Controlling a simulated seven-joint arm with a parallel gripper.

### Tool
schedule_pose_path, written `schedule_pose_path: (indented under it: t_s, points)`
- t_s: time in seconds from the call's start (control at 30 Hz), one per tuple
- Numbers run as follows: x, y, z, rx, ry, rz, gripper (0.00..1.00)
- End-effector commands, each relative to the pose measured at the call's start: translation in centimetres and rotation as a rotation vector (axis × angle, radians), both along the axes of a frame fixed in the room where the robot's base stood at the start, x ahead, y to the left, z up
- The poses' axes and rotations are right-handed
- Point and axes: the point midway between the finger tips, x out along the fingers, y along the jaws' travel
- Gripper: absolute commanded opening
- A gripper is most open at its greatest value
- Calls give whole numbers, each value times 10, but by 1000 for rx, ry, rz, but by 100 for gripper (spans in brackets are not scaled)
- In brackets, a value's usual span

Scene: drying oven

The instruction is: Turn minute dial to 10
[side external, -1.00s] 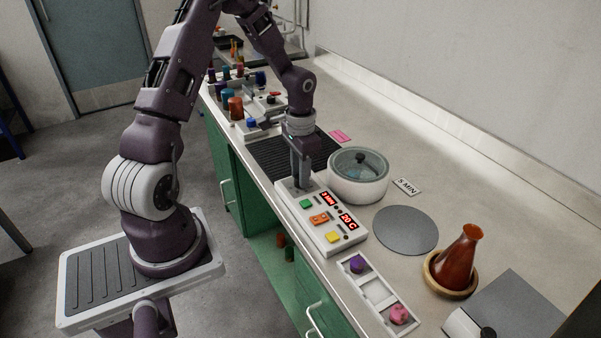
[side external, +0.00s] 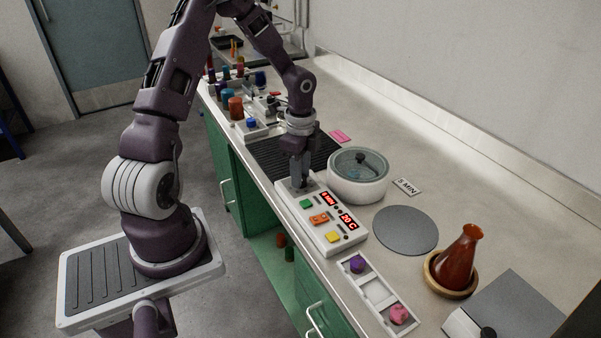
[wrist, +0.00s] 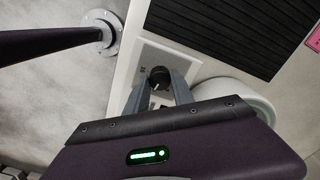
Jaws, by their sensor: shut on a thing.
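The white control panel (side external: 337,238) lies on the counter with coloured buttons and two red displays. The minute display (side external: 328,199) shows a small number with MIN; its digit is too small to read surely. The other display (side external: 348,220) reads 20 C. My gripper (side external: 300,184) points down at the panel's far end and is shut on the dark minute dial. In the wrist view the round black dial (wrist: 159,76) shows between my two grey fingers, with a light mark on it. In the side view the fingers mostly hide the dial.
A round white lidded vessel (side external: 357,190) stands close to the right of the panel. A 5 MIN card (side external: 407,187) lies beyond it. A black ribbed mat (side external: 270,154) lies behind. A grey disc (side external: 406,231) and a red-brown flask (side external: 460,258) stand further right.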

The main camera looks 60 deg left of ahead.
Motion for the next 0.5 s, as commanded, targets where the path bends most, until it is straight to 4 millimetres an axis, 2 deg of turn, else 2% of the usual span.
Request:
schedule_pose_path:
  t_s: [0.5]
  points:
    - [1, 0, 1, 2, -3, -421, 0]
